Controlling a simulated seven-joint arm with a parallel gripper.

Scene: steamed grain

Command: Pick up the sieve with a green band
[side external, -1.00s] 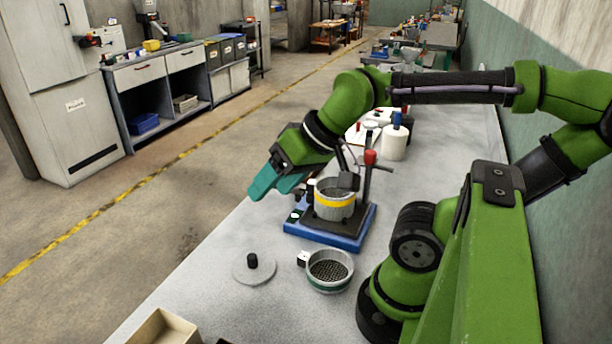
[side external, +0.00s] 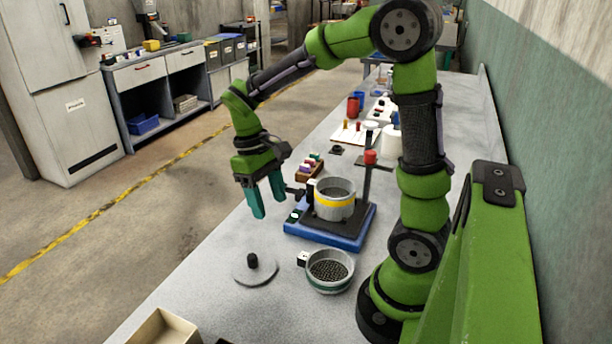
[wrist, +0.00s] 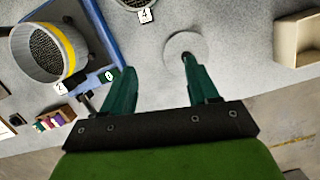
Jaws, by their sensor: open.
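The sieve with a green band (side external: 330,286) stands on the table in the lower middle of the side view, a round metal cup with a dark mesh bottom and a small white tag on its left. In the wrist view only its tag (wrist: 145,15) shows clearly, at the top edge. A similar sieve with a yellow band (side external: 334,206) stands on the blue-based device; it also shows in the wrist view (wrist: 48,52). My gripper (side external: 266,210) is open and empty, pointing down, left of the yellow-banded sieve and apart from both sieves. In the wrist view its teal fingers (wrist: 160,80) are spread.
A round grey lid with a black knob (side external: 255,269) lies left of the green-banded sieve. The blue-based device (side external: 310,236) has an upright post with a red part. A beige box (side external: 160,330) is at the front. A rack of colored pieces (side external: 309,168) stands behind.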

